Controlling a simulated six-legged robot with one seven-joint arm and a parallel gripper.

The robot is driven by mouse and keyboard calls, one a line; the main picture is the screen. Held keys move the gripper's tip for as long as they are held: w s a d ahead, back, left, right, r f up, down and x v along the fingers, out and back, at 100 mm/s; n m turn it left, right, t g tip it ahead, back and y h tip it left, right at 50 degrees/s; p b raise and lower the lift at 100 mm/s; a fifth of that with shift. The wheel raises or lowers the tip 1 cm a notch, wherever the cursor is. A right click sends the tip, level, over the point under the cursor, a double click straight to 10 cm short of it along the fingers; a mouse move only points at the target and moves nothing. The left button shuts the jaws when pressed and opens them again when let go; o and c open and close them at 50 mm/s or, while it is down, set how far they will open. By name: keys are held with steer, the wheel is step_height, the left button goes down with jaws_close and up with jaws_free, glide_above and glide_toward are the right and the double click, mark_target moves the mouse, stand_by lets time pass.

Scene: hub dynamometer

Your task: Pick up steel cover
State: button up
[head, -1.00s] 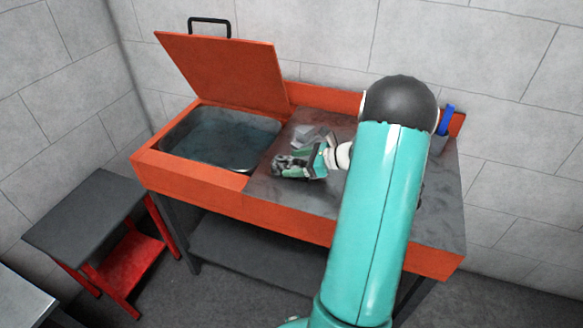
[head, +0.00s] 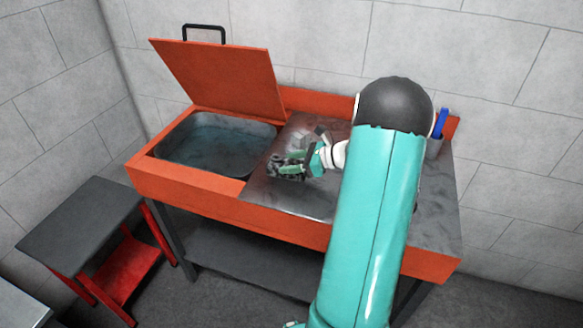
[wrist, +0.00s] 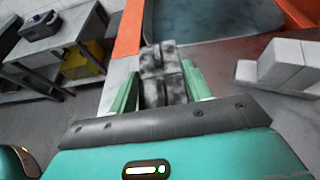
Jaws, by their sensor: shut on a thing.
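My gripper (wrist: 162,90) is shut on a blocky, mottled grey metal piece, which looks like the steel cover (wrist: 163,72). The piece sits between the two green fingers and reaches past their tips. In the head view, my gripper (head: 292,166) is low over the grey bench top (head: 300,202), just right of the basin. The grey piece (head: 277,161) shows at its fingertips, partly hidden by them. I cannot tell whether the piece touches the bench.
A washing basin (head: 215,140) with a raised orange lid (head: 225,75) is at the left. A light grey block (wrist: 283,66) stands on the bench beside the gripper. A blue-topped holder (head: 436,140) is at the back right. A low dark table (head: 80,225) stands left.

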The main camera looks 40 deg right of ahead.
steer(key=s+a+r, duration=0.8)
steer(key=s+r, duration=0.3)
steer(key=shift+s+a, duration=0.2)
steer(key=shift+w, duration=0.15)
stand_by(0.8)
